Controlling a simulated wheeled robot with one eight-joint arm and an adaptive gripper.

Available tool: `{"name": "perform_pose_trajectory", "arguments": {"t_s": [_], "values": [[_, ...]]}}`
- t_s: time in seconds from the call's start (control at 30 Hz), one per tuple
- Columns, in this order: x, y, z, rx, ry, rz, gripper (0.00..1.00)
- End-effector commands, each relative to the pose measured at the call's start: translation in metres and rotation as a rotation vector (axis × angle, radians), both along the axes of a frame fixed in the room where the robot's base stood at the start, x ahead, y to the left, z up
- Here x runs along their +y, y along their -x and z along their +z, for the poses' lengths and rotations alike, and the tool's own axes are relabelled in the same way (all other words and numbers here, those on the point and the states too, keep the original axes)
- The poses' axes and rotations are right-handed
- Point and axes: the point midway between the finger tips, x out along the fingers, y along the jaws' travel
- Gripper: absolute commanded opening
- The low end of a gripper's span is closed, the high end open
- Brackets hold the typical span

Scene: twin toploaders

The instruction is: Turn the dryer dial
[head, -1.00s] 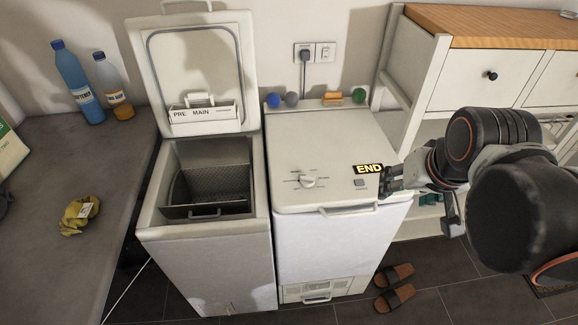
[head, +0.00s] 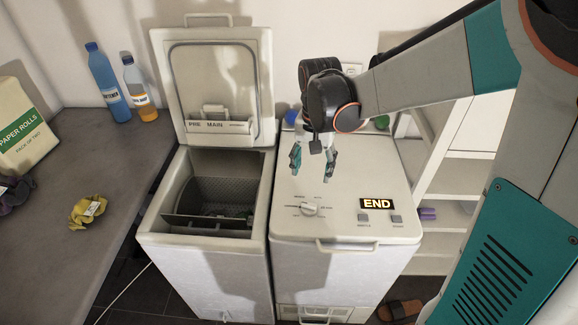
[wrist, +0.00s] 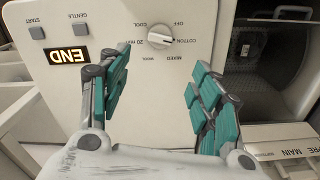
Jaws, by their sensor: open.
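The dryer (head: 345,229) is the closed white machine on the right. Its white dial (head: 310,208) sits on the top panel, ringed by printed settings. A lit display (head: 377,203) to the right of the dial reads END. In the wrist view the dial (wrist: 160,37) appears ahead of the fingertips, upside down, with OFF, COTTON, MIXED, WOOL, 20 MIN and COOL around it; I cannot tell its exact setting. My gripper (head: 312,176) is open and empty, pointing down above the dryer top, behind the dial and apart from it. Both teal fingers show in the wrist view (wrist: 160,65).
The left washer (head: 207,280) stands beside the dryer with its lid (head: 212,75) raised. Small buttons (head: 397,219) lie right of the dial. A counter (head: 60,260) with bottles and a yellow cloth (head: 88,212) is at left.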

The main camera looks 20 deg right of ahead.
Motion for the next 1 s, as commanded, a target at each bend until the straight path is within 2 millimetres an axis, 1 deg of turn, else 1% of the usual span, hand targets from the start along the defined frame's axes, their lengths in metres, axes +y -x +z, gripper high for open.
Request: {"name": "perform_pose_trajectory", "arguments": {"t_s": [0.17,0.5,0.7,0.83,1.0], "values": [[0.000,0.000,-0.019,0.002,0.000,-0.002,0.58],[0.000,0.000,-0.085,0.001,0.000,0.000,0.58],[0.000,0.000,-0.117,0.001,-0.001,0.000,0.58],[0.000,0.000,-0.131,0.001,-0.001,0.000,0.58],[0.000,0.000,-0.137,0.000,0.000,0.000,0.58]]}}
